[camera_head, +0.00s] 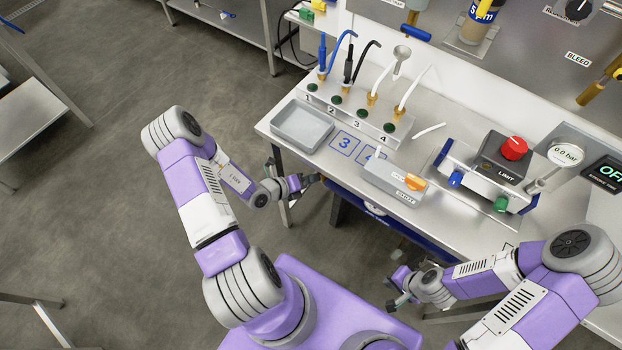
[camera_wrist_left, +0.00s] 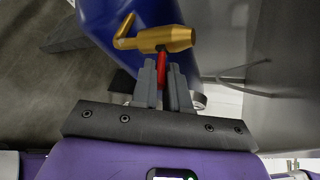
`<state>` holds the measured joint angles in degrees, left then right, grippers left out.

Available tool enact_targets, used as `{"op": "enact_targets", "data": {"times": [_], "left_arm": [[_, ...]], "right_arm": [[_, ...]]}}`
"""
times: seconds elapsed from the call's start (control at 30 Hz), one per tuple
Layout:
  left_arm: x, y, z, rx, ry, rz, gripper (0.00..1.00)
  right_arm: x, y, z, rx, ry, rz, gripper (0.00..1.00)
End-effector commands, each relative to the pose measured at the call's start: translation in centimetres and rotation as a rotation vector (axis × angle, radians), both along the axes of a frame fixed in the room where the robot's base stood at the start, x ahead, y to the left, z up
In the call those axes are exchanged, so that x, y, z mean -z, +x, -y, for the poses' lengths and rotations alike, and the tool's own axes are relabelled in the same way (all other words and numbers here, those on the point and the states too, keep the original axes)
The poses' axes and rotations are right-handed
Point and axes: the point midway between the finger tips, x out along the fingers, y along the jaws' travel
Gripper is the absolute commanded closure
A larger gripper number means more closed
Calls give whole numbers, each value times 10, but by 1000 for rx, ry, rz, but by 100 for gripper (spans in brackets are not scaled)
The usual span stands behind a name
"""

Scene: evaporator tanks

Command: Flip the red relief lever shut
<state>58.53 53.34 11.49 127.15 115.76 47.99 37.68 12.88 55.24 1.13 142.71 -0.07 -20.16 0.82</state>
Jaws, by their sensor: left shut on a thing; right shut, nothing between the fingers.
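In the left wrist view a brass relief valve (camera_wrist_left: 165,38) with a bent outlet shows in front of a blue tank (camera_wrist_left: 95,22). The red relief lever (camera_wrist_left: 164,71) hangs down from the valve toward my fingers. My left gripper (camera_wrist_left: 161,82) is shut on the red lever, with a finger on either side of it. In the head view my left gripper (camera_head: 313,179) is at the front edge of the bench, and the lever and valve are hidden there. My right gripper (camera_head: 391,304) is shut and empty, low in front of the bench.
The steel bench (camera_head: 290,135) carries a grey tray (camera_head: 302,126), a numbered port block (camera_head: 350,113) with hoses, a small grey box (camera_head: 393,182) and a red knob (camera_head: 514,148). Blue shows under the bench edge. Open floor lies left.

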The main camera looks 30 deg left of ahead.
Motion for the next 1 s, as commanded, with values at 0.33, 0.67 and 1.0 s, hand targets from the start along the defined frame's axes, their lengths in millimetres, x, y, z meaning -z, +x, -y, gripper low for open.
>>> {"op": "enact_targets", "data": {"times": [0.33,0.67,1.0], "left_arm": [[23,-3,0,-3,-27,323,100],[34,-1,-1,-2,-46,584,100],[38,1,0,0,-56,725,100]], "right_arm": [[40,0,0,0,0,0,100],[71,0,0,0,0,0,100],[87,0,0,0,0,0,100]]}}
